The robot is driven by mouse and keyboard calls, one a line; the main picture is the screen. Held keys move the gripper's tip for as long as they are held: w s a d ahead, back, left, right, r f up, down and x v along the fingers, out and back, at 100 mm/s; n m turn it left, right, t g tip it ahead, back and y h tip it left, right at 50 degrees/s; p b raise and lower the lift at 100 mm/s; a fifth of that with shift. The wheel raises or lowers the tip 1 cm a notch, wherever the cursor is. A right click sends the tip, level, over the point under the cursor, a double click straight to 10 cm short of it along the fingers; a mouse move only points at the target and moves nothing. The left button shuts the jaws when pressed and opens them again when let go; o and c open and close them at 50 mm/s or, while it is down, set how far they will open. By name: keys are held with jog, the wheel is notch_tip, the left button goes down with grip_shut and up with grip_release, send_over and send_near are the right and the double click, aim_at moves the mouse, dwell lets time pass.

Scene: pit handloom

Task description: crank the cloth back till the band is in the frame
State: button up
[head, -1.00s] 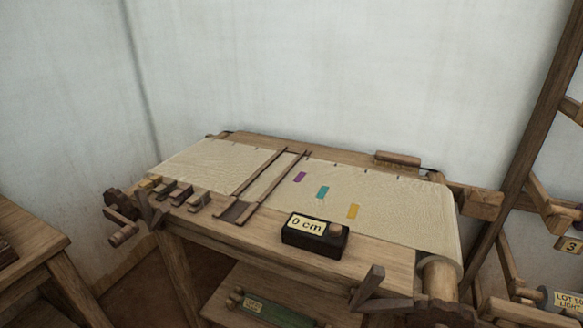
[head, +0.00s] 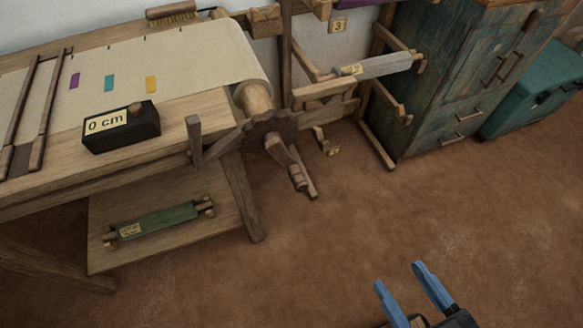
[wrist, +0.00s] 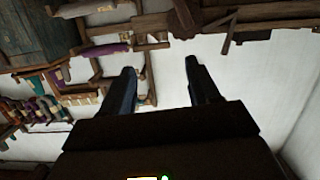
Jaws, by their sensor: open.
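The cream cloth (head: 188,58) lies over the loom top and wraps onto a wooden roller (head: 256,98) at its right end. Purple (head: 75,81), teal (head: 110,83) and yellow (head: 151,83) marks show on the cloth. A dark wooden frame (head: 45,110) crosses it left of the marks. A black box reading "0 cm" (head: 120,126) sits at the front edge. A toothed wheel (head: 270,134) with a crank handle (head: 298,177) is at the roller's near end. My gripper (head: 400,274) is open and empty, low at the right, apart from the crank. In the wrist view its fingers (wrist: 160,85) are spread.
A green roll (head: 155,221) rests on the loom's lower shelf. A rack holding a grey roll (head: 385,66) stands right of the crank. A blue-green cabinet (head: 440,75) and a teal chest (head: 540,90) are beyond. The brown floor (head: 330,235) before the crank is clear.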

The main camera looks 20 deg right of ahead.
jog(key=w+a+f+n+t, duration=0.1)
jog(key=w+a+f, duration=0.2)
jog(key=w+f, duration=0.75)
jog(key=n+t+b, duration=0.1)
jog(key=n+b, duration=0.1)
send_near(295, 172)
jog(key=shift+w+d+f, duration=0.1)
jog(key=shift+w+f, duration=0.3)
jog(key=shift+w, duration=0.2)
jog(key=shift+w+d+f, duration=0.1)
jog(key=shift+w+f, duration=0.3)
jog(key=shift+w, duration=0.25)
jog(key=shift+w+a+p, duration=0.1)
jog(key=shift+w+p, duration=0.2)
jog(key=shift+w, duration=3.95)
jog(key=shift+c, duration=0.2)
grip_shut()
